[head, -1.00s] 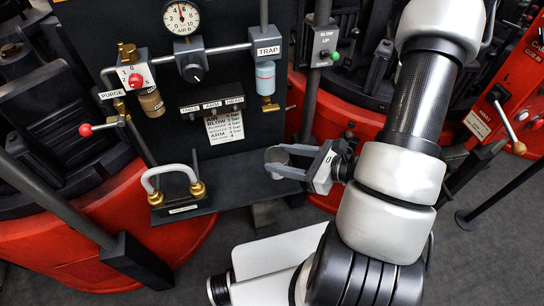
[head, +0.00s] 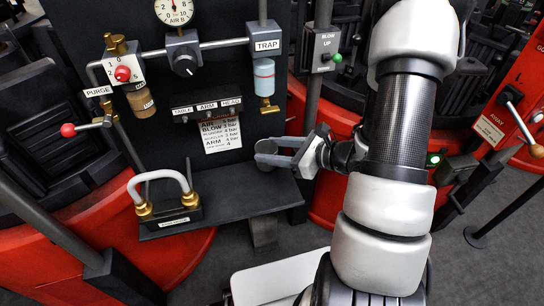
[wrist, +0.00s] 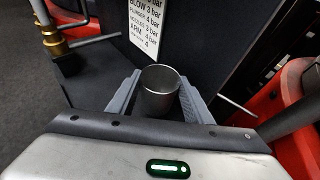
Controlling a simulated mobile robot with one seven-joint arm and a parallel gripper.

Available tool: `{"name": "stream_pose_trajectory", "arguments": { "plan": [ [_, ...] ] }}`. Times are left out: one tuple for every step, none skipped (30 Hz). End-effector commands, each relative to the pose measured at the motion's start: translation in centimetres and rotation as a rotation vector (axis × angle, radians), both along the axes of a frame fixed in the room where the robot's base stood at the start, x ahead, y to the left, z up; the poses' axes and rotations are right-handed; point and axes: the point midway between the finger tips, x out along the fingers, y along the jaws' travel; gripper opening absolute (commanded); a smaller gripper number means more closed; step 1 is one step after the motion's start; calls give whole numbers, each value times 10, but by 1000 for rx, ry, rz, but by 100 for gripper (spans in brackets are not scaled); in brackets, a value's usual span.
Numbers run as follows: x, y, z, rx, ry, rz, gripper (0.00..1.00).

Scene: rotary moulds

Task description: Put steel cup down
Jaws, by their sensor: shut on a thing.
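The steel cup (wrist: 159,98) is a grey metal cylinder, open at the top and looking empty. In the wrist view it stands upright between the two grey fingers of my gripper (wrist: 158,88), which is shut on its sides. In the head view the cup (head: 264,162) is at the tips of my gripper (head: 274,152), over the back right part of the dark shelf (head: 235,205) below the panel. I cannot tell whether the cup's base touches the shelf.
A white looped hose on brass fittings (head: 160,190) stands on the shelf's left end. The dark panel (head: 195,135) rises behind, with a trap bottle (head: 264,78) and a printed card (head: 221,134). The shelf's middle is bare. Red machine bases flank it.

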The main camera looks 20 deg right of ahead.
Motion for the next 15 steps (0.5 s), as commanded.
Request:
{"name": "stream_pose_trajectory", "arguments": {
  "plan": [
    [0,0,-13,2,2,0,19],
    [0,0,-17,2,2,0,19],
    [0,0,-23,2,2,-1,19],
    [2,0,-26,1,1,0,19],
    [3,0,-27,0,0,0,19],
    [4,0,-27,0,0,0,19],
    [4,0,-27,0,0,0,19],
    [4,0,-26,0,0,-1,19],
    [4,0,-25,0,0,-1,19],
    [4,0,-25,0,0,-1,19],
    [4,0,-25,0,0,-1,19],
    [4,0,-26,0,0,-1,19],
    [4,0,-26,0,0,-1,19],
    [4,0,-28,0,0,-1,19],
    [4,0,-29,0,0,-1,19]
  ]
}}
